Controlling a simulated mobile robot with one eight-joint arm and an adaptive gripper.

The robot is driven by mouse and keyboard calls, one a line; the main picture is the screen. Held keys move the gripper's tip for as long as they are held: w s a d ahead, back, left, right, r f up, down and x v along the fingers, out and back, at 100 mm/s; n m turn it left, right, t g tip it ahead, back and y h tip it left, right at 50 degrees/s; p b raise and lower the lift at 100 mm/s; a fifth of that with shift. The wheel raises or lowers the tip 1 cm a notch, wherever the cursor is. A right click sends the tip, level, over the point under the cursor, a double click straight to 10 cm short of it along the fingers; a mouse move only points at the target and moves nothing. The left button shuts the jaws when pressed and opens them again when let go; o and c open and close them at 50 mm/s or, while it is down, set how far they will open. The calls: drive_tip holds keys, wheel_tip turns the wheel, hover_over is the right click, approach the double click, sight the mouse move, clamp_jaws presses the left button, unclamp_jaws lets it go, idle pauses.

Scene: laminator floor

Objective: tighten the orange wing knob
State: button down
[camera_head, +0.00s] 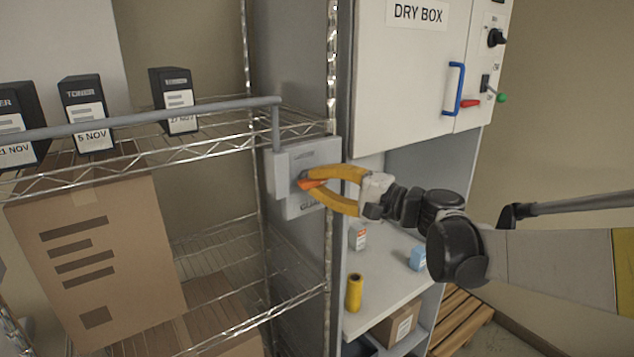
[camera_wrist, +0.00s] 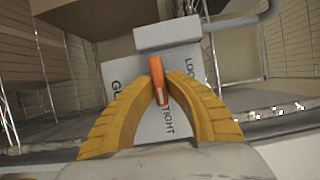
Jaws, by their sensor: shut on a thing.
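The orange wing knob (camera_head: 312,184) sits on the face of a grey box (camera_head: 299,209) fixed beside the wire shelf's post. In the wrist view the knob (camera_wrist: 158,80) stands between the two yellow fingertips, with its long side running roughly up and down in the picture. The box's plate (camera_wrist: 118,80) bears printed words, among them "TIGHT", partly covered by the fingers. My gripper (camera_head: 318,190) is shut on the knob, one finger on each side. It also shows in the wrist view (camera_wrist: 160,88).
A grey rail (camera_head: 160,116) runs from the box's top along the wire shelf, in front of several toner boxes (camera_head: 85,112). A white dry box (camera_head: 410,75) with a blue handle (camera_head: 454,88) is at the right. Below it, a shelf holds a yellow bottle (camera_head: 354,293).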

drive_tip(key=c, duration=1.4)
unclamp_jaws()
drive_tip(key=v, duration=1.2)
drive_tip(key=shift+f, duration=0.1)
